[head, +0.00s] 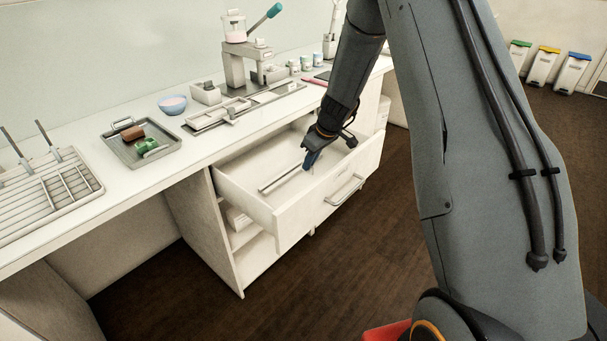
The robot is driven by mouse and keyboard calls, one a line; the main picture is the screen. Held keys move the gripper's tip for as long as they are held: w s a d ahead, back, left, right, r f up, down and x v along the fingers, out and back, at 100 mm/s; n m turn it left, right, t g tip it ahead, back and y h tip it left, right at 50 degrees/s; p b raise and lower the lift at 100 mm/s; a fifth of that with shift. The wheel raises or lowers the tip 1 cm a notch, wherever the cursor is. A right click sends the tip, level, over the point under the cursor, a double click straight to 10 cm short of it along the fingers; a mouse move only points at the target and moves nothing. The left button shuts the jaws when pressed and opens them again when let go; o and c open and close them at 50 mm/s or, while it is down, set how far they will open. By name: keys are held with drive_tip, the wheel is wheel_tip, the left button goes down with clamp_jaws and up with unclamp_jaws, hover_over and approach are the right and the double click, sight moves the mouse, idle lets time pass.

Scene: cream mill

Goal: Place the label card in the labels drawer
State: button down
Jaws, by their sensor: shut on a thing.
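The labels drawer (292,222) is pulled out from under the counter, and I look down into it. A raised strip (285,178) runs along its floor. My gripper (311,161) points down inside or just above the drawer, right of the strip and close to the front panel. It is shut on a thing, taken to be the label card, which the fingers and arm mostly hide. Whether the held thing touches the drawer floor is also unclear.
The drawer's front panel and handle (344,190) stick out over the dark floor. On the counter above stand a tray (167,153) with a brown and a green item, a blue bowl (172,104), a wire rack (75,188) and a press (235,65).

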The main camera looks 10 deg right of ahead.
sight(311, 174)
wheel_tip(311, 174, down, 6)
drive_tip(key=shift+r+p, duration=0.2)
drive_tip(key=shift+p, duration=0.35)
drive_tip(key=shift+f, duration=0.15)
drive_tip(key=shift+f+b, duration=0.2)
drive_tip(key=shift+b, duration=0.1)
drive_tip(key=c, duration=1.9)
unclamp_jaws()
drive_tip(key=shift+c, duration=0.2)
drive_tip(key=shift+r, duration=0.2)
drive_tip(key=shift+d+r+p, duration=0.1)
drive_tip(key=shift+r+p, duration=0.1)
drive_tip(key=shift+p, duration=0.1)
drive_tip(key=b+v, duration=0.3)
drive_tip(key=v, duration=0.8)
drive_tip(key=shift+r, duration=0.3)
drive_tip(key=shift+s, duration=0.15)
